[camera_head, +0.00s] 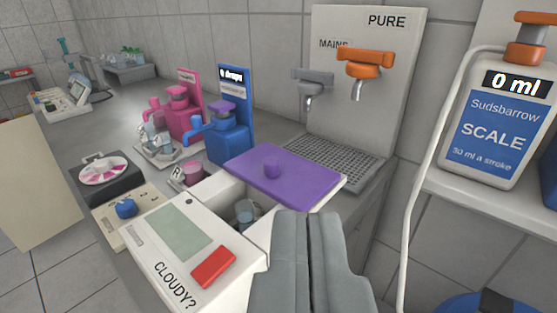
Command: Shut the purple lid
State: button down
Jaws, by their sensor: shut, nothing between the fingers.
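The front left part of the box is uncovered, and a greyish cup-like thing (244,212) shows inside. My gripper (310,215) is shut and empty, with its fingers together just in front of the lid's near edge. I cannot tell whether it touches the lid or box. The fingers hide part of the box's near side.
A white panel marked "CLOUDY?" with a red button (213,267) stands in front left. Blue (228,135) and pink (184,118) dispensers stand behind. A drip grate (340,160) lies under grey and orange taps (365,62). A Sudsbarrow bottle (497,120) and white hose (432,140) are at right.

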jog(key=w+a+r+m+g, duration=0.15)
jog(key=w+g, duration=0.45)
jog(key=w, duration=0.9)
jog(key=m+g+h, duration=0.1)
jog(key=m+g, duration=0.2)
jog(key=g, duration=0.5)
send_near(285, 158)
jog(key=w+f, duration=0.2)
jog(key=f, duration=0.1)
jog(key=w+d+f, duration=0.1)
jog(key=f, duration=0.1)
jog(key=shift+w+d+f, duration=0.1)
jog(key=shift+w+f, duration=0.15)
jog(key=shift+s+a, duration=0.25)
jog(key=shift+s, duration=0.25)
jog(key=shift+s+a, duration=0.2)
jog(key=shift+s, duration=0.3)
jog(key=shift+s+a, duration=0.35)
jog(key=shift+s, duration=0.45)
jog(key=s+a, duration=0.2)
jog(key=s, duration=0.1)
jog(key=s+a, duration=0.2)
jog(key=shift+s+a, duration=0.2)
jog(key=shift+s, duration=0.15)
jog(key=shift+s+a+f, duration=0.1)
jog(key=shift+s+a, duration=0.1)
jog(key=shift+s, duration=0.15)
